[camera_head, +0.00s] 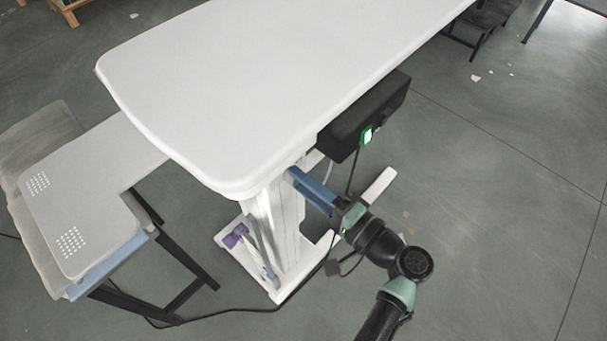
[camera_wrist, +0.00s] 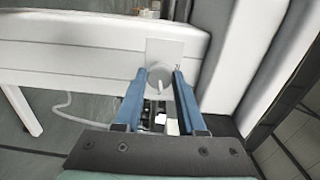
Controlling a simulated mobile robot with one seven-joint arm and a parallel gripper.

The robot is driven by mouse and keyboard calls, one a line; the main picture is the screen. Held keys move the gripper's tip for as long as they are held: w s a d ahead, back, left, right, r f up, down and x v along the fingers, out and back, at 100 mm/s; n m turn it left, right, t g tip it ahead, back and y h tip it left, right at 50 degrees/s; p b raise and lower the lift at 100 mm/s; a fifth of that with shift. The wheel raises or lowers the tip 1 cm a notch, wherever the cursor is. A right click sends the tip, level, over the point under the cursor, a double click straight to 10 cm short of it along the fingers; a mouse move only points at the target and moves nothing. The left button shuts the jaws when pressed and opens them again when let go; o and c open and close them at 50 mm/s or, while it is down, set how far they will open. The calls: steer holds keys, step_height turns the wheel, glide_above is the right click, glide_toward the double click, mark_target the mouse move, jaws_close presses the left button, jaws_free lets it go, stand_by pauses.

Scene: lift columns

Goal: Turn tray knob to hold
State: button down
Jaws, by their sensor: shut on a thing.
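The round grey knob (camera_wrist: 160,75) sits on a small light square plate (camera_wrist: 165,50) in the wrist view, with a pale raised bar or pointer on its face. My gripper (camera_wrist: 160,80) has its blue fingers on either side of the knob and is shut on it. In the head view, my gripper (camera_head: 292,174) reaches the top of the white lift column (camera_head: 281,225), just below the white tabletop (camera_head: 230,75). The knob is hidden in that view. I cannot read any markings around the knob.
A black box with a green-lit switch (camera_head: 367,135) hangs under the tabletop, right of my gripper. A lower grey tray (camera_head: 85,205) extends left over a chair or stand. A purple-headed tool (camera_head: 235,236) leans by the column. Cables run along the floor; open floor lies right.

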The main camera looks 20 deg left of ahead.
steer(key=shift+m, duration=0.4)
steer(key=c, duration=0.5)
jaws_free()
steer(key=v, duration=1.3)
steer(key=shift+p, duration=0.35)
